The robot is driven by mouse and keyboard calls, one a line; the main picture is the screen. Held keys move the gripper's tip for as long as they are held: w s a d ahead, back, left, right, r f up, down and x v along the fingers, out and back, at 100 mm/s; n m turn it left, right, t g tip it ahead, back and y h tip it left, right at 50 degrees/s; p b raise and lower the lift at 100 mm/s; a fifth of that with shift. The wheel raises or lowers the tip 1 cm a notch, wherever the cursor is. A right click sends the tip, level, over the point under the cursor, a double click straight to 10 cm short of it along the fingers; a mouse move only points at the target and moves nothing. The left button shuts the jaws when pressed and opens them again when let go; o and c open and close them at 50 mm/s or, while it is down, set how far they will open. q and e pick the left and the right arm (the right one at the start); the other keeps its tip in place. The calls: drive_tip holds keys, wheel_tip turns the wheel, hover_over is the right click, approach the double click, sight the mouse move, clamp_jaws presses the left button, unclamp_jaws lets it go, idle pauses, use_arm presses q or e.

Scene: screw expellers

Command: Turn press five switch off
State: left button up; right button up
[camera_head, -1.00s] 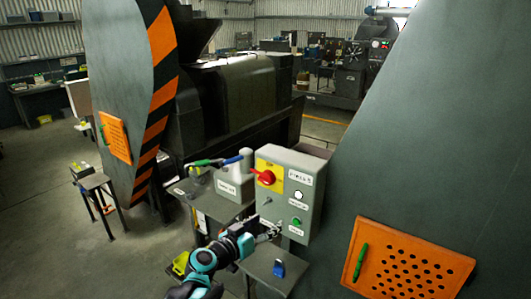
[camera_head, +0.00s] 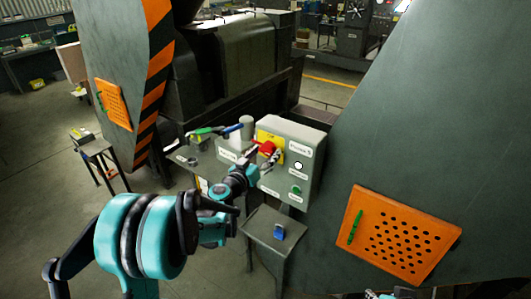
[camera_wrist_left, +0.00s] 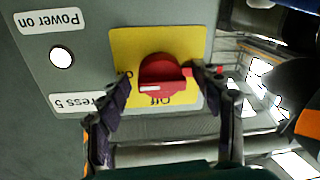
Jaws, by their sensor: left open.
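The press five control box (camera_head: 308,142) is grey, with a red rotary switch (camera_head: 267,147) on a yellow plate (camera_head: 263,137). My left gripper (camera_head: 266,158) is in front of the switch, with its fingers spread. In the left wrist view the picture is upside down, and the red switch (camera_wrist_left: 162,76) sits between the two open fingertips (camera_wrist_left: 164,78). An "Off" label shows below the switch and part of another label at its left. The switch handle lies roughly across, from finger to finger. I cannot tell whether the fingers touch it.
The box also carries a white power lamp (camera_head: 298,166) and a green button (camera_head: 296,190). A small stand (camera_head: 272,226) with a blue item is below. A perforated orange panel (camera_head: 400,236) is on the right machine. A grey box with a lever stands left of the control box.

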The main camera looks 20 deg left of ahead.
use_arm(q)
drive_tip(key=c, duration=1.1)
drive_tip(key=shift+c, duration=0.2)
drive_tip(key=shift+n, duration=0.3)
drive_tip(key=n+b, duration=0.1)
drive_tip(key=n, duration=0.2)
drive_tip(key=shift+n+b, duration=0.3)
drive_tip(key=shift+b, duration=0.1)
drive_tip(key=n+b, duration=0.1)
drive_tip(key=n, duration=0.3)
drive_tip(key=shift+r+g, duration=0.1)
drive_tip(key=shift+g, duration=0.3)
drive_tip(key=n+b, duration=0.1)
drive_tip(key=n, duration=0.3)
drive_tip(key=shift+r+n+h, duration=0.1)
drive_tip(key=shift+n+h, duration=0.2)
drive_tip(key=shift+h, duration=0.1)
drive_tip(key=shift+w+a+r+n+g+b, duration=0.1)
drive_tip(key=shift+n+g+b, duration=0.3)
drive_tip(key=shift+n, duration=1.7)
